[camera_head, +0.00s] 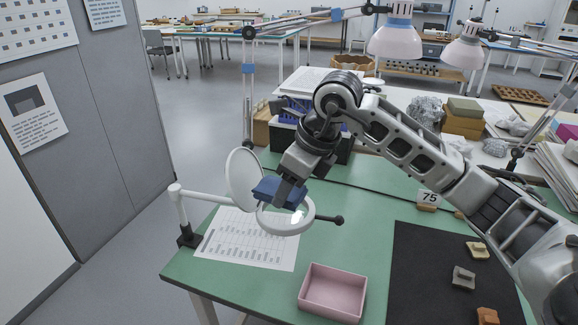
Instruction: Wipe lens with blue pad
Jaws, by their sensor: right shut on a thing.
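A magnifier lens (297,217) in a white ring is held on a white arm (205,194) over the left part of the green table, with a dark knob at its right. A round white cover (243,178) stands raised at its left. My right gripper (290,189) is shut on a blue pad (270,188). The pad is over the lens's upper left part and hides some of it and its rim. I cannot tell whether pad and glass touch. My left gripper is out of view.
A printed sheet (230,243) lies below the lens on the green table (225,282). An empty pink tray (333,292) stands in front. A black mat (420,265) with several sherds is at right, near a "75" card (429,198). Crates stand behind my arm.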

